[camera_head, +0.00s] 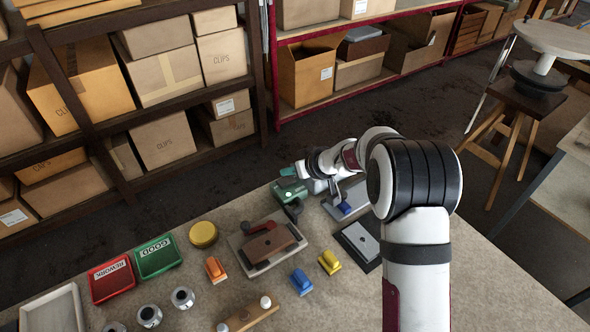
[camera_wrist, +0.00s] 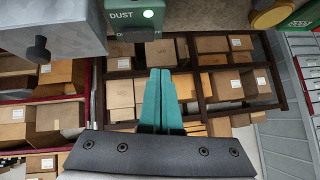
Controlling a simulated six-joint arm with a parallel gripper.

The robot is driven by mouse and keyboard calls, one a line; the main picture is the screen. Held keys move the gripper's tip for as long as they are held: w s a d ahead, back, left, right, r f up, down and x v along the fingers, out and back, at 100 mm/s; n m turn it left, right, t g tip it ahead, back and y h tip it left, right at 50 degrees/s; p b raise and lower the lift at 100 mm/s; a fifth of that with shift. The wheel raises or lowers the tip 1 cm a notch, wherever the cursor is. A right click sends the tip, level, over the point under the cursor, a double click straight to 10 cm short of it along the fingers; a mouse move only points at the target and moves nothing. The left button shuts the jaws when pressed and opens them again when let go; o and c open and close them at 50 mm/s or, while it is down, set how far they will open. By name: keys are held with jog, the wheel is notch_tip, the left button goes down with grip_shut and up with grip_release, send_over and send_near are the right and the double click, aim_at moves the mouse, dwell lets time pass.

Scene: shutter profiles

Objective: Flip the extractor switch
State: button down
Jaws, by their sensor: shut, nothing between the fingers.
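In the head view a green device (camera_head: 291,190), apparently the same box, stands at the far edge of the table. My gripper (camera_wrist: 160,72) has its teal fingers shut together and empty, just below the box in the wrist view. In the head view my gripper (camera_head: 288,171) is beside the device's far side. I cannot tell whether the fingers touch it. The switch lever is not clearly visible.
A grey unit with a dark knob (camera_wrist: 38,50) is close on the left in the wrist view. A brown block on a fixture (camera_head: 268,246), a yellow tin (camera_head: 203,234) and a grey-topped block (camera_head: 360,244) stand nearby. Shelves with cartons (camera_head: 165,140) are beyond the table.

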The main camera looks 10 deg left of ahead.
jog(key=s+a+v, duration=0.1)
jog(key=v, duration=0.4)
jog(key=t+h, duration=0.1)
send_over(281, 179)
jog(key=s+d, duration=0.3)
jog(key=shift+n, duration=0.3)
jog(key=f, duration=0.5)
jog(key=shift+w+a+f, duration=0.25)
jog(key=shift+f, duration=0.1)
jog(key=f, duration=0.3)
jog(key=shift+w+a+f, duration=0.2)
jog(key=shift+f, duration=0.55)
